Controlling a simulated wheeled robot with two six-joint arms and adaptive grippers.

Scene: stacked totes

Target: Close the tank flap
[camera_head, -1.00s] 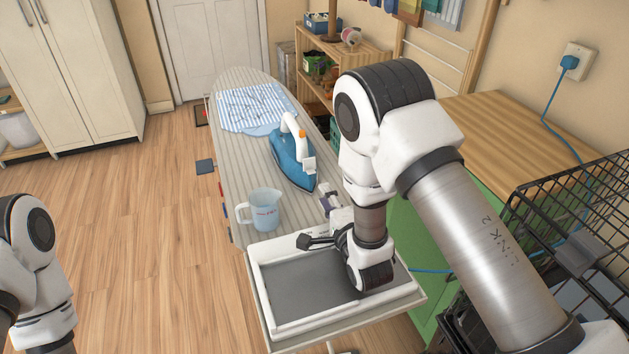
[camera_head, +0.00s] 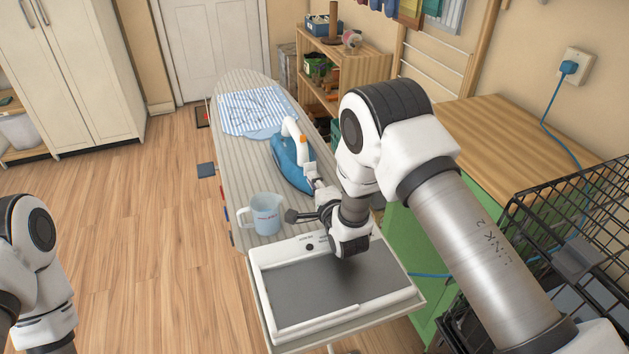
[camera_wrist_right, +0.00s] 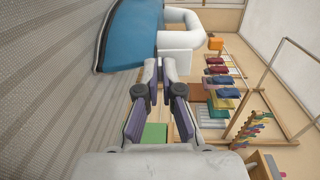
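The blue iron (camera_head: 289,166) with a white handle (camera_head: 294,136) stands on the striped ironing board. A white part sits at its near end, next to my right gripper; I cannot tell whether this is the tank flap, or how far it is open. My right gripper (camera_head: 317,191) is right beside this end. In the right wrist view, the fingers (camera_wrist_right: 160,72) are apart by a narrow gap with nothing between them. The iron's blue body (camera_wrist_right: 135,35) and white part (camera_wrist_right: 176,42) lie just beyond the tips. My left gripper is out of view; only part of that arm shows.
A clear measuring jug (camera_head: 265,213) stands left of my right gripper. A white-framed tray with a grey bed (camera_head: 320,293) lies at the near end of the board (camera_head: 232,180). A striped cloth (camera_head: 252,110) lies beyond the iron. A black wire rack (camera_head: 575,215) stands right.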

